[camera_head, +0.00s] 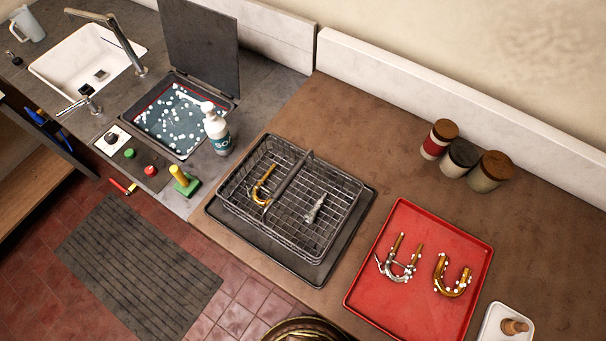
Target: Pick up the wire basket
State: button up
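The wire basket (340,180) sits on a dark flat tray (364,212) on the brown counter, near the middle of the head view. It is a grey rectangular mesh basket with a dark bar handle (291,177) running across it. Inside lie a brass curved tube (258,192) on the left and a small silvery part (315,209) on the right. My gripper is not in view.
A red tray (372,288) with curved brass tubes lies right of the basket. A white bottle (216,131) and an open-lidded basin (152,137) with bubbly liquid stand left. Several lidded jars (459,158) stand at the back. Counter behind the basket is clear.

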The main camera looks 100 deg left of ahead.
aim_at(283, 187)
jog(key=u, duration=3.4)
jog(key=z, duration=0.45)
jog(key=j+z, duration=0.2)
jog(key=z, duration=0.2)
jog(key=j+z, duration=0.25)
jog(key=z, duration=0.15)
jog(key=j+z, duration=0.2)
jog(key=z, duration=0.2)
jog(key=k+j+z, duration=0.15)
jog(key=z, duration=0.25)
jog(key=k+j+z, duration=0.1)
jog(key=z, duration=0.3)
jog(key=k+j+z, duration=0.5)
jog(key=k+j, duration=0.4)
jog(key=k, duration=0.15)
jog(key=i, duration=0.2)
